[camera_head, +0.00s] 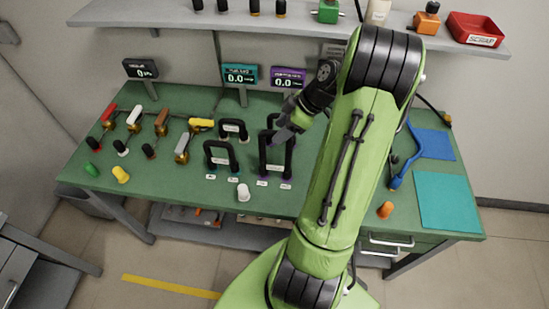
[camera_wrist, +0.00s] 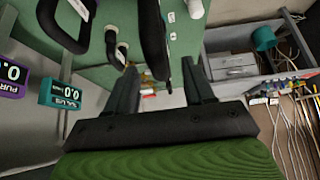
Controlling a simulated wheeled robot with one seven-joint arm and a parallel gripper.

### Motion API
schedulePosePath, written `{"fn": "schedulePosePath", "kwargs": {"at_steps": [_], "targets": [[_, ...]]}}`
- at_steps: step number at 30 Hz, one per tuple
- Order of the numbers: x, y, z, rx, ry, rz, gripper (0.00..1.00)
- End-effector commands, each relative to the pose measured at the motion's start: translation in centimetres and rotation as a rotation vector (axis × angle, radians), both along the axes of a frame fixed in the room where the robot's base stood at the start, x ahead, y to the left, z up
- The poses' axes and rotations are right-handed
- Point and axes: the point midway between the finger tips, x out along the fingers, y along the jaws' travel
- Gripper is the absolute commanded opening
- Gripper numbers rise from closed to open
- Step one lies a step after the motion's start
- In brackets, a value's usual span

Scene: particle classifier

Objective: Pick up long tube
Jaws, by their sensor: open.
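Several black U-shaped tubes stand on the green bench. The tallest-looking one, likely the long tube (camera_head: 262,155), stands right of the middle of the bench, partly hidden by my gripper (camera_head: 282,133). A squarer black tube (camera_head: 207,155) and a smaller one (camera_head: 233,129) stand to its left. In the wrist view my gripper (camera_wrist: 160,82) is open, and a black tube (camera_wrist: 154,38) shows between and beyond the fingers. I cannot tell whether they touch it. Another black loop (camera_wrist: 83,38) is at the left there.
The bench (camera_head: 175,185) also bears a white cap (camera_head: 243,192), an orange cap (camera_head: 385,210), coloured valves at left, and a blue tube (camera_head: 396,182) at right. A teal display (camera_head: 240,76) and a purple display (camera_head: 288,78) stand behind. A shelf (camera_head: 130,12) overhangs the back.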

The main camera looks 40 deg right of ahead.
Motion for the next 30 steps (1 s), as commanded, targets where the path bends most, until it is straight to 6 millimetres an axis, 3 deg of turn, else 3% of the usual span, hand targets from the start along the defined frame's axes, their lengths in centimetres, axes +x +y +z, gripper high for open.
{"fn": "schedulePosePath", "kwargs": {"at_steps": [9, 16, 26, 30], "targets": [[2.4, 1.6, -4.2, 0.002, 0.002, 0.002, 0.53], [2.5, 1.6, -4.3, 0.001, 0.001, 0.0, 0.53], [2.5, 1.6, -4.3, 0.001, 0.001, 0.0, 0.02], [2.5, 1.6, -4.3, 0.001, 0.001, 0.0, 0.0]]}}
